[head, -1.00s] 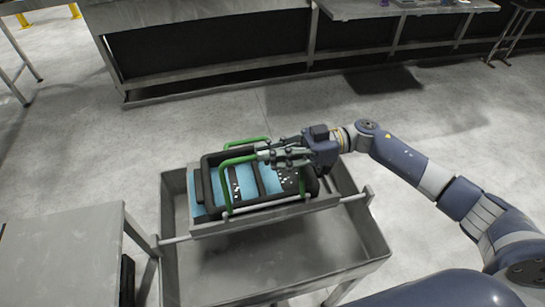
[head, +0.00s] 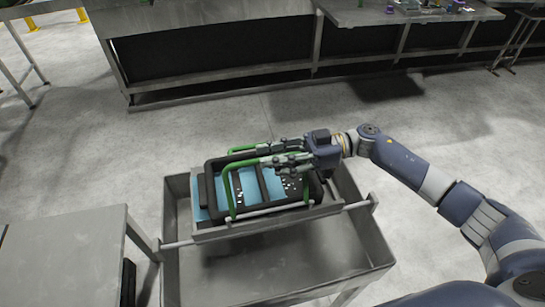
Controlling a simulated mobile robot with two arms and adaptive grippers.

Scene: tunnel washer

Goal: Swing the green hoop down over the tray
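The green hoop (head: 228,192) stands up over the tray. Its near leg rises from the tray's front edge and bends right toward the fingers. A second green bar (head: 244,149) runs along the far side. The black-rimmed tray (head: 213,188), with blue and dark contents, sits on top of the grey trolley. My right gripper (head: 268,153) reaches in from the right over the tray, its fingers at the right ends of the green bars. The fingers cover that part of the hoop, so their grip cannot be made out. My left gripper is not in view.
The grey trolley (head: 184,290) has a deep open bin under the tray. A metal table (head: 62,255) stands at the lower left, close to the trolley. A long metal bench (head: 215,82) crosses the back. The floor between bench and trolley is clear.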

